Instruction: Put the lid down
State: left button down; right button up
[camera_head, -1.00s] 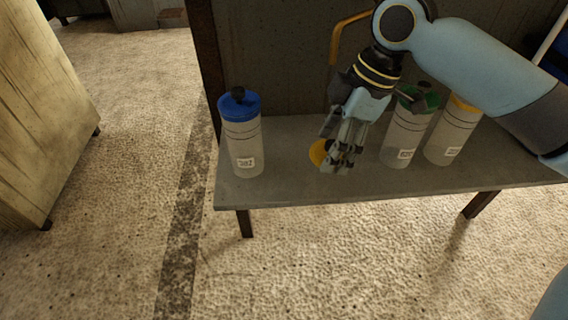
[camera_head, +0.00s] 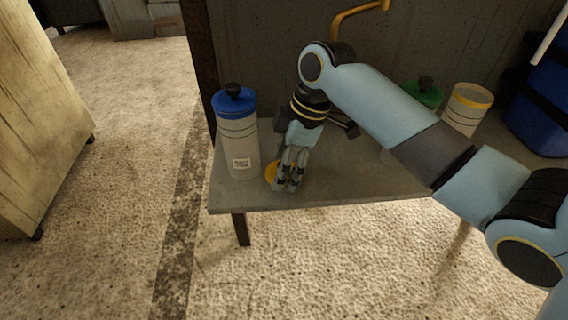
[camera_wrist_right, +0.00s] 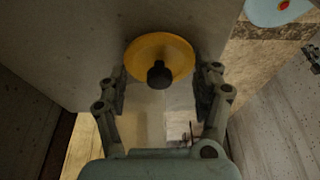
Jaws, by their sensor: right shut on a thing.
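My right gripper (camera_head: 288,187) is shut on the yellow lid (camera_head: 271,172), low over the front left part of the grey shelf (camera_head: 345,187). In the right wrist view the lid (camera_wrist_right: 176,48) sits between the two finger pads, its black knob facing the camera. I cannot tell whether the lid touches the shelf. A clear bottle with a yellow rim (camera_head: 472,97) stands open at the right, partly behind my arm. My left gripper is not in view.
A bottle with a blue lid (camera_head: 236,140) stands upright just left of my right gripper. A green-lidded bottle (camera_head: 424,92) is mostly hidden by my arm. A blue container (camera_head: 540,110) is at the far right. The shelf's front edge is close to the gripper.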

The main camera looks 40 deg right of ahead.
jog(key=o, duration=1)
jog(key=shift+c, duration=0.2)
jog(key=p+v, duration=0.3)
jog(key=v, duration=0.9)
